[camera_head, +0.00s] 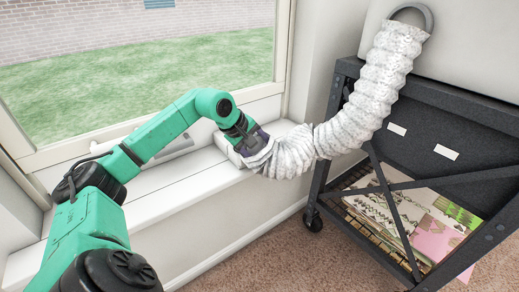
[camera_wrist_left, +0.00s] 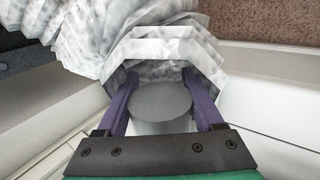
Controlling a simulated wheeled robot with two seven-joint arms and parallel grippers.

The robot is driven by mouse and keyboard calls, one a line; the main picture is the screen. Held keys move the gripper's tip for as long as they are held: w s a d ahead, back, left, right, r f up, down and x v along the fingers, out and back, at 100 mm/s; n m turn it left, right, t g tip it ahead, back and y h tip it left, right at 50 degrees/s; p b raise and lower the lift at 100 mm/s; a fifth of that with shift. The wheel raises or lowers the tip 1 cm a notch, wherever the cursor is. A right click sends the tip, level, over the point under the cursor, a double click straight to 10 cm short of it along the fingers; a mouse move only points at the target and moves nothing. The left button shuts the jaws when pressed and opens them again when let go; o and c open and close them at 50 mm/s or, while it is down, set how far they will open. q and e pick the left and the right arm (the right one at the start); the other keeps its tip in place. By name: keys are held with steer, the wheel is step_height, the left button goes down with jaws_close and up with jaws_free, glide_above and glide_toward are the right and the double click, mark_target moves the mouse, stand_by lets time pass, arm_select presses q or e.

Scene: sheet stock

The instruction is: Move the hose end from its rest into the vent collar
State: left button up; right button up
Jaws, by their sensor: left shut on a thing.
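The white ribbed hose (camera_head: 345,122) curves down from a grey ring (camera_head: 412,17) on a pale upright body to the window sill. My left gripper (camera_head: 256,144) is shut on the hose end (camera_head: 264,155) just above the sill. In the left wrist view, my purple fingers (camera_wrist_left: 160,82) straddle the hose end (camera_wrist_left: 158,50). A round grey face (camera_wrist_left: 162,101) sits between them; I cannot tell whether it belongs to the hose end or its rest. No vent collar can be clearly made out. My right gripper is not in view.
The sill (camera_head: 150,205) runs below a window with grass outside. A low white block (camera_head: 229,148) lies on it by my gripper. A dark wheeled cart (camera_head: 425,135) stands at right under the hose, with papers (camera_head: 400,215) on its lower shelf. Brown carpet (camera_head: 290,250) is clear in front.

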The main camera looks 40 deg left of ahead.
arm_select(q)
steer(key=shift+f, duration=0.25)
stand_by(0.3)
steer(key=shift+f+b, duration=0.4)
steer(key=shift+f+b, duration=0.3)
steer(key=shift+f, duration=0.15)
stand_by(0.7)
steer(key=shift+f, duration=0.2)
stand_by(0.6)
steer(key=o, duration=1.5)
steer(key=shift+r, duration=0.15)
